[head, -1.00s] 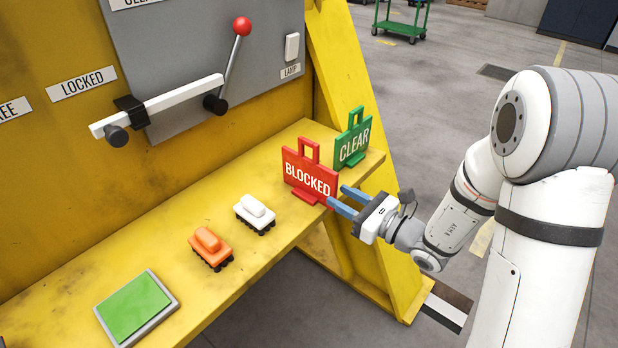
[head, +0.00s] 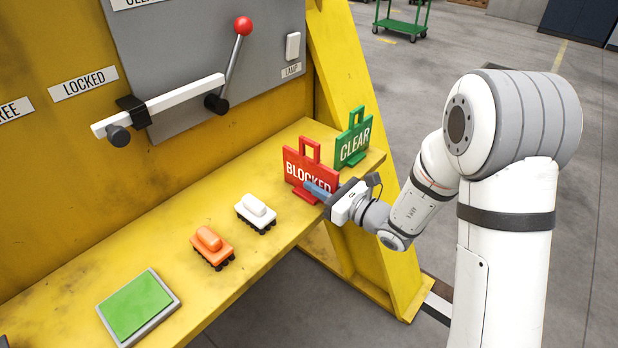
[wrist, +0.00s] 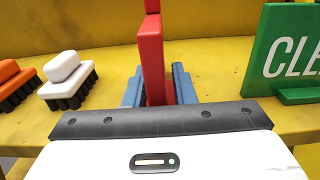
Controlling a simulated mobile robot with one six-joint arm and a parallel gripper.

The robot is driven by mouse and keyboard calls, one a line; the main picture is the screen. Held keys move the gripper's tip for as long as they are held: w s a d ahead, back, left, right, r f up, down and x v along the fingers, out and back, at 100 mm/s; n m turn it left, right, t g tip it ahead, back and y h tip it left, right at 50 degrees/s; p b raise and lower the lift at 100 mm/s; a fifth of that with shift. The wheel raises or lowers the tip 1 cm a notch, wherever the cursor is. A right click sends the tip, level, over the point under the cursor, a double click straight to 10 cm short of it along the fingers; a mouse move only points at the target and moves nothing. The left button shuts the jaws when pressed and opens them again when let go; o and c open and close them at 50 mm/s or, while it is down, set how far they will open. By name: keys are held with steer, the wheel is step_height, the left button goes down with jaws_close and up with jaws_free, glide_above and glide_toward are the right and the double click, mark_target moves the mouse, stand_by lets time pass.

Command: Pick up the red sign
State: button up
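The red sign (head: 296,166), lettered BLOCKED, stands upright on the yellow ledge with its handle loop on top. It shows edge-on in the wrist view (wrist: 150,58). My gripper (head: 313,184) is at the sign's right end, low on the panel. In the wrist view its blue fingers (wrist: 156,80) stand one on each side of the sign, spread apart, with a small gap seen at the right finger. In the head view the near finger covers part of the lettering and the far finger is hidden.
The green CLEAR sign (head: 354,140) stands close behind and to the right, and right of my fingers in the wrist view (wrist: 290,55). A red-knobbed lever (head: 243,27) is on the panel.

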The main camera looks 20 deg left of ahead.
jaws_close()
